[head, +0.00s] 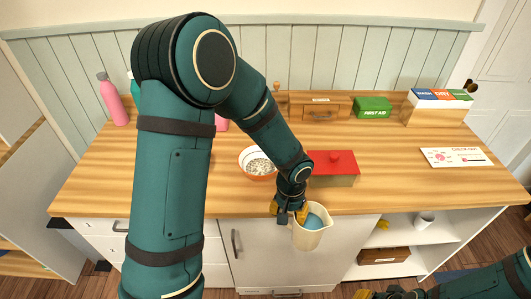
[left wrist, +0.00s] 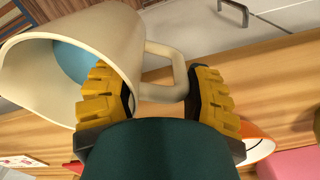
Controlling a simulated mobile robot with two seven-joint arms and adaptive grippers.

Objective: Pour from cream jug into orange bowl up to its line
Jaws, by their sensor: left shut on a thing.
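The cream jug (head: 308,239) is in front of the counter's front edge in the head view, roughly upright, with blue contents (head: 316,221) showing inside its mouth. My left gripper (head: 290,212) is shut on the jug's handle. In the left wrist view the jug (left wrist: 105,45) shows with its handle (left wrist: 165,92) between the yellow fingers. My right gripper (head: 380,294) is at the bottom edge, partly cut off.
A red-lidded box (head: 333,172) stands right of the bowl, close to my left wrist. Pink bottles (head: 113,101) are at the left, a green first aid box (head: 373,107) at the back. A printed card (head: 455,157) lies right; the counter between is clear.

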